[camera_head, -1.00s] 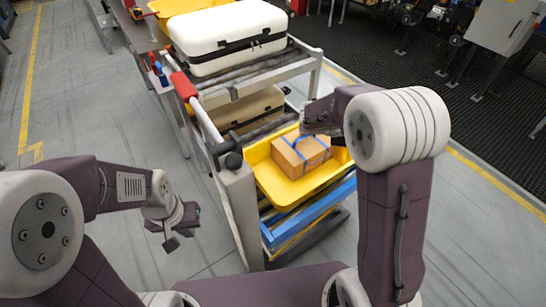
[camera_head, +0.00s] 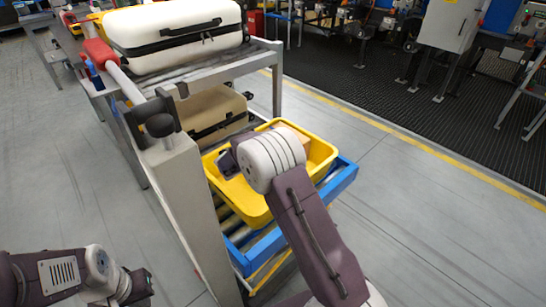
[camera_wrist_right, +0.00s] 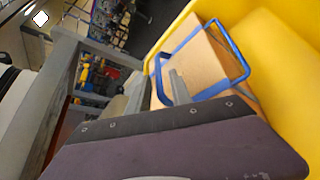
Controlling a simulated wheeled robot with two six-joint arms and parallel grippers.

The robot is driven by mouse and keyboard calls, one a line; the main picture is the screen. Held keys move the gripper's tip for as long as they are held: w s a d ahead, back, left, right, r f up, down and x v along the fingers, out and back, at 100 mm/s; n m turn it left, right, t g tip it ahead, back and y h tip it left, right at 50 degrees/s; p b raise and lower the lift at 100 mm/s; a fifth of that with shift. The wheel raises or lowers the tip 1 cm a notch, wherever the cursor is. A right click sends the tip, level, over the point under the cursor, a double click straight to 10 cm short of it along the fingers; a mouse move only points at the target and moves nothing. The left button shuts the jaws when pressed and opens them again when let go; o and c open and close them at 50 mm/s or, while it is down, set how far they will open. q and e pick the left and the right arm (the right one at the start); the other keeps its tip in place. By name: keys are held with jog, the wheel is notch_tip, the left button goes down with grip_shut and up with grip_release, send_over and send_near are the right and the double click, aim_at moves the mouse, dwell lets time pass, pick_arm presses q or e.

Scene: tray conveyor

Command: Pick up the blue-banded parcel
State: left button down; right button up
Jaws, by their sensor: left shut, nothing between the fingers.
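The blue-banded parcel (camera_wrist_right: 203,66) is a tan box with blue straps, inside the yellow tray (camera_wrist_right: 283,45). In the head view only a corner of the parcel (camera_head: 290,132) shows; my right arm hides the rest. My right gripper (camera_wrist_right: 157,92) points at the near side of the parcel in the right wrist view. Its two grey fingers look a little apart, with nothing clearly held; I cannot tell whether one touches the box. My left gripper (camera_head: 140,287) is shut and empty, low at the left, away from the tray.
White and beige suitcases (camera_head: 180,38) rest on the racks behind. The floor to the right is clear.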

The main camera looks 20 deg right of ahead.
jog(key=shift+w+d+f, duration=0.2)
jog(key=shift+w+d, duration=0.05)
jog(key=b+x, duration=0.1)
jog(key=x, duration=0.3)
jog(key=shift+w+d+r+b, duration=0.1)
jog(key=shift+w+d+b, duration=0.1)
jog(key=shift+b, duration=0.2)
jog(key=shift+a, duration=0.1)
grip_shut()
jog(key=shift+s, duration=0.1)
dwell(0.5)
jog(key=shift+r, duration=0.1)
